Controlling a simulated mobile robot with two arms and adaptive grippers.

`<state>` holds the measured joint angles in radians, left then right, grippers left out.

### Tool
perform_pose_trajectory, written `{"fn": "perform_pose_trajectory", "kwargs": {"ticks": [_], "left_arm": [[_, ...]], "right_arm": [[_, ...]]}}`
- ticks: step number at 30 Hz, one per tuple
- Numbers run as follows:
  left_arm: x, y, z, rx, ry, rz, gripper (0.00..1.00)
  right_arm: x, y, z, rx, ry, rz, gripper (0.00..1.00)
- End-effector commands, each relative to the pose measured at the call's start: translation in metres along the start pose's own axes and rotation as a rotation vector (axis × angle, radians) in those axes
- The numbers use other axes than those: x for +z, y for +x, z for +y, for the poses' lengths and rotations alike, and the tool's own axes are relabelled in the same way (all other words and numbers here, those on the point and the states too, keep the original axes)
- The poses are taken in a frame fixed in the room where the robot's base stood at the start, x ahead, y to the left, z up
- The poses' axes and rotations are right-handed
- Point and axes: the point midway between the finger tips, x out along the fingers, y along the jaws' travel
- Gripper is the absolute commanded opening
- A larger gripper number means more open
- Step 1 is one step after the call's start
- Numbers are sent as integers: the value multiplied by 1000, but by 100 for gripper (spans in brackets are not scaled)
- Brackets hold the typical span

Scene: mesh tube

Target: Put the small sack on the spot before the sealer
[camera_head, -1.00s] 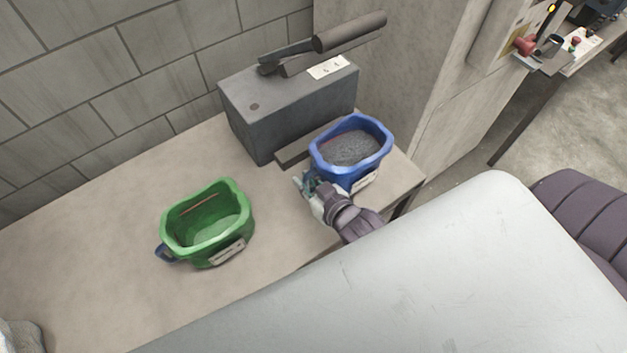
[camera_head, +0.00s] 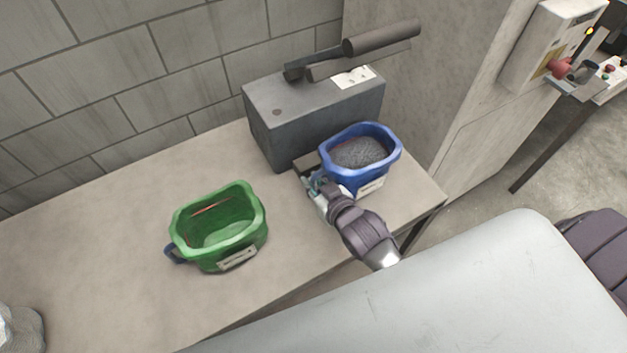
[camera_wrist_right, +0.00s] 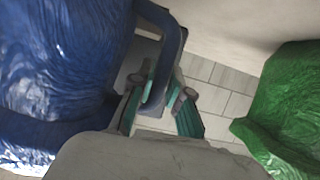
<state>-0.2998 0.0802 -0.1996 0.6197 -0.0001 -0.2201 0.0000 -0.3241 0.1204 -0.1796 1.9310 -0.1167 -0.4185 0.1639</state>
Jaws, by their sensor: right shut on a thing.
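A blue sack (camera_head: 392,147) with grey granules inside stands upright in front of the sealer (camera_head: 280,143), a grey box with a dark lever on top. It is close to the sealer's low front ledge (camera_head: 304,165); whether it rests on the table is hard to tell. A green sack (camera_head: 250,235), with no granules showing, stands to the left on the table. My right gripper (camera_head: 312,186) is at the blue sack's left side. In the right wrist view, my right gripper (camera_wrist_right: 160,95) is shut on the blue sack's loop handle (camera_wrist_right: 155,98). My left gripper is not in view.
The concrete table (camera_head: 90,235) is clear left of the green sack. A block wall (camera_head: 170,80) runs behind it, and a concrete pillar (camera_head: 440,90) stands at the right. A pale rumpled thing (camera_head: 20,332) lies at the lower left edge.

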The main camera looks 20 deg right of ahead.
Motion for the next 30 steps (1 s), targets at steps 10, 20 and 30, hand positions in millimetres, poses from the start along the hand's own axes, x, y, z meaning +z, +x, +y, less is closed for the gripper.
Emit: {"fn": "perform_pose_trajectory", "kwargs": {"ticks": [10,20,30], "left_arm": [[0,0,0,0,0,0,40],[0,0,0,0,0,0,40],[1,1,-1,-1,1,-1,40]], "right_arm": [[-2,0,1,1,-6,9,0],[0,0,0,1,-3,4,46],[3,-16,0,0,1,-3,46]]}}
